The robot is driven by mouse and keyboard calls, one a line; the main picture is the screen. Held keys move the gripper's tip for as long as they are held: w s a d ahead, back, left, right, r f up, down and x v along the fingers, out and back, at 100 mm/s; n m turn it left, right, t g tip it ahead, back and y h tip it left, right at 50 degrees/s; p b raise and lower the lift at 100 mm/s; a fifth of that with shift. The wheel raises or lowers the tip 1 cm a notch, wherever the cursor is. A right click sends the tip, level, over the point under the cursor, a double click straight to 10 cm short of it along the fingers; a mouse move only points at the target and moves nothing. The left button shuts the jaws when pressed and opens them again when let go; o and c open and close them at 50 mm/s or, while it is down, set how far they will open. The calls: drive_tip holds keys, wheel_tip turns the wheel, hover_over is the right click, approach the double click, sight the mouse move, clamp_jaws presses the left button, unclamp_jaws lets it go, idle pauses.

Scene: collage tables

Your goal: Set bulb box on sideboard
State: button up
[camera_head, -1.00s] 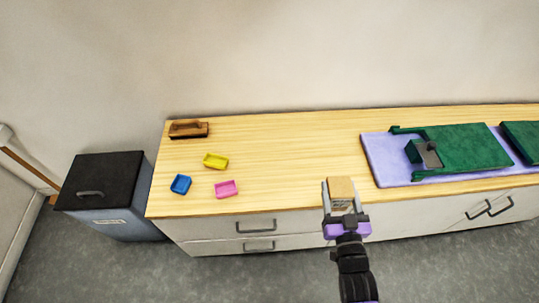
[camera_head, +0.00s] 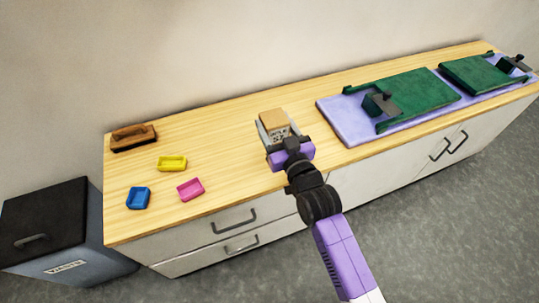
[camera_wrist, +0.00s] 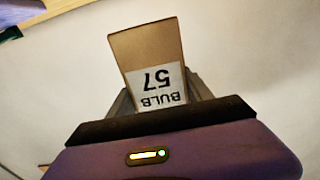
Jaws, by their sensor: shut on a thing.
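The bulb box (camera_head: 274,119) is a small brown carton with a white label. In the wrist view the box (camera_wrist: 148,47) shows the label upside down, reading "BULB 57". My gripper (camera_head: 273,132) is shut on the box, with a finger on either side of it. In the head view the box appears over the middle of the sideboard (camera_head: 230,125), a long light-wood top on white drawers and doors. I cannot tell whether the box touches the wood or hangs above it.
A purple mat (camera_head: 345,122) with green boards (camera_head: 415,95) lies right. Bare wood surrounds the box. A dark-lidded bin (camera_head: 45,215) stands left.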

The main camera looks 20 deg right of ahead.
wheel_tip(320, 180, down, 14)
drive_tip(key=b, duration=0.4)
drive_tip(key=shift+r, duration=0.15)
drive_tip(key=shift+f+b, duration=0.2)
drive_tip(key=shift+b, duration=0.15)
drive_tip(key=o, duration=1.4)
drive_tip(key=shift+c, duration=0.2)
drive_tip(key=shift+r, duration=0.15)
drive_tip(key=s+p, duration=0.1)
drive_tip(key=s, duration=1.1)
